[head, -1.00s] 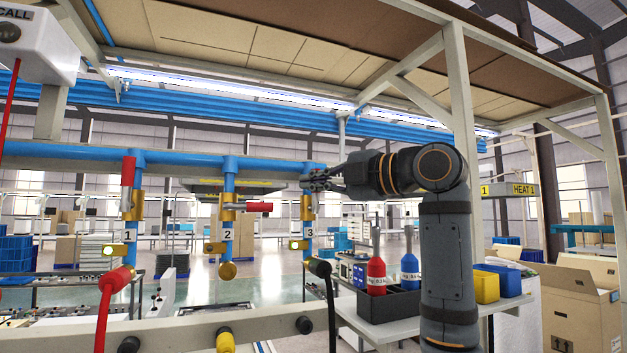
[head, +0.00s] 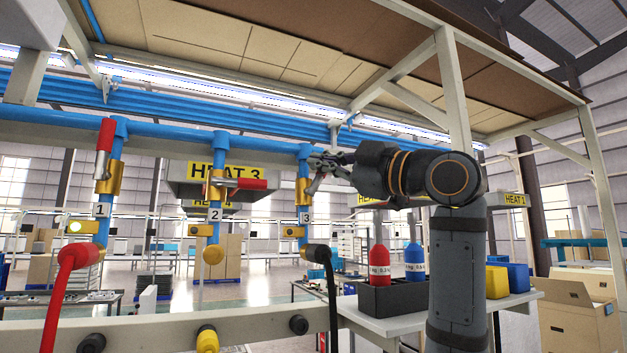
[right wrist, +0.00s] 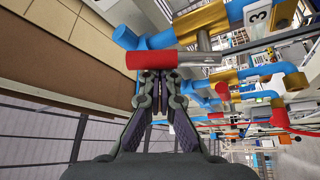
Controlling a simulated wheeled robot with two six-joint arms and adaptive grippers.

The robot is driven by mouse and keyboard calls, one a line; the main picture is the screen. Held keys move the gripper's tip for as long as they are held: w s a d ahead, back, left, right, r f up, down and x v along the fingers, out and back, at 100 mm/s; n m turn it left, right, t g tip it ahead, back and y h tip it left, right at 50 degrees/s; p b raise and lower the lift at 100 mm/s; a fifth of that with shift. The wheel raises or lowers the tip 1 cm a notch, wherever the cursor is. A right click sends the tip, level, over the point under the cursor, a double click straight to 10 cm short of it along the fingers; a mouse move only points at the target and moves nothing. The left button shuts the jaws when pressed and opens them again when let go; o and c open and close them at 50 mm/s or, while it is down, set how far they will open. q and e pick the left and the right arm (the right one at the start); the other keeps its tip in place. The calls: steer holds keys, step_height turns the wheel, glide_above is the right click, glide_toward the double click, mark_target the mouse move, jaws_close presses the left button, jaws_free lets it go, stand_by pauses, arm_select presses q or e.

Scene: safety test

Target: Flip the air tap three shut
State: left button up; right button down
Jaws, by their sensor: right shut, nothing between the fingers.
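Air tap three is a brass valve (head: 303,191) on a blue vertical pipe, above a label 3 (head: 306,213). In the right wrist view its red handle grip (right wrist: 152,60) and silver lever (right wrist: 208,58) lie across the picture, in front of the blue pipe. My right gripper (head: 318,165) is beside the upper part of this tap. In the right wrist view its closed fingertips (right wrist: 155,74) are right at the red grip, with nothing between them; contact is unclear. The head view mostly hides the handle behind the gripper, so its exact angle is unclear. My left gripper is out of view.
Tap one's red handle (head: 106,135) points up along its pipe, and its lamp (head: 76,227) is lit. Tap two's red handle (head: 252,184) sticks out sideways. A black hose (head: 330,285) hangs below tap three. Red (head: 379,262) and blue bottles (head: 416,262) stand in a dark tray at right.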

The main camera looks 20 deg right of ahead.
steer(key=d+f+m+t+h+b, duration=0.1)
steer(key=m+h+b, duration=0.1)
steer(key=m, duration=0.3)
steer(key=d+f+m+t+h+b, duration=0.1)
steer(key=m+t+h+b, duration=0.1)
steer(key=m, duration=0.3)
steer(key=d+f+m+t+h+b, duration=0.1)
steer(key=m+t+h+b, duration=0.1)
steer(key=m+h+b, duration=0.2)
steer(key=shift+s+d+f+m, duration=0.3)
steer(key=shift+d+m, duration=0.1)
steer(key=shift+m, duration=0.4)
steer(key=shift+b, duration=0.3)
